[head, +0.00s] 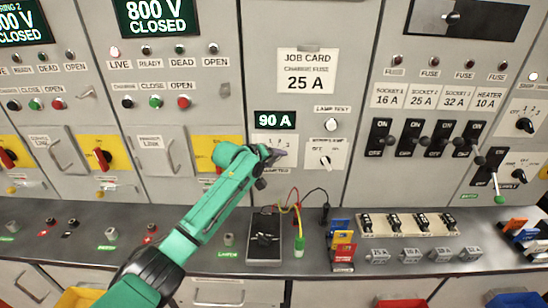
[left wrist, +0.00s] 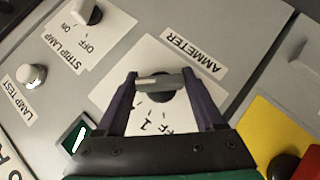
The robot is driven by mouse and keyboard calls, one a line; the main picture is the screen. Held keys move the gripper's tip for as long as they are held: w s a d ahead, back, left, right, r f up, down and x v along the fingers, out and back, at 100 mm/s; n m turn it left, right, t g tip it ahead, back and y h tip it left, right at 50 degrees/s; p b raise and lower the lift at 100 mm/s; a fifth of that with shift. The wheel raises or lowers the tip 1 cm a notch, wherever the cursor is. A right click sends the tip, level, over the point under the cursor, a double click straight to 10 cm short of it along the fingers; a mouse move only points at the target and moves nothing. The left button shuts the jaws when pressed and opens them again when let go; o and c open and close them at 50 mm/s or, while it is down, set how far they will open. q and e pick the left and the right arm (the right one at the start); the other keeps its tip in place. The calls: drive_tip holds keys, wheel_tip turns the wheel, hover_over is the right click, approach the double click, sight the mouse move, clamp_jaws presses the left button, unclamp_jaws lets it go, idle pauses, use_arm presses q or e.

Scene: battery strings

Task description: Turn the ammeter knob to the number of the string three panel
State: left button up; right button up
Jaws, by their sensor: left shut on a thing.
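The ammeter knob (left wrist: 160,96) sits on a white dial plate (left wrist: 112,95) in the left wrist view, beside the AMMETER label (left wrist: 194,53). My left gripper (left wrist: 160,82) is shut on the knob, a finger on each side of its grey bar. The dial shows a "1" and part of OFF upside down; its other marks are hidden. In the head view my left gripper (head: 277,155) covers the knob, below the 90 A display (head: 275,120). One breaker panel reads 800 V CLOSED (head: 155,18); its string name is cut off. My right gripper is out of view.
The strip lamp switch (head: 325,161) and lamp test button (head: 331,124) are close right of the ammeter. A yellow plate (head: 228,146) with a rotary handle is to the left.

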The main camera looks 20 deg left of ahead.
use_arm(q)
drive_tip(key=shift+f, duration=0.15)
drive_tip(key=o, duration=1.4)
drive_tip(key=b+v, duration=0.4)
drive_tip(key=v, duration=1)
drive_tip(key=shift+s+r, duration=0.2)
drive_tip(key=shift+r, duration=0.05)
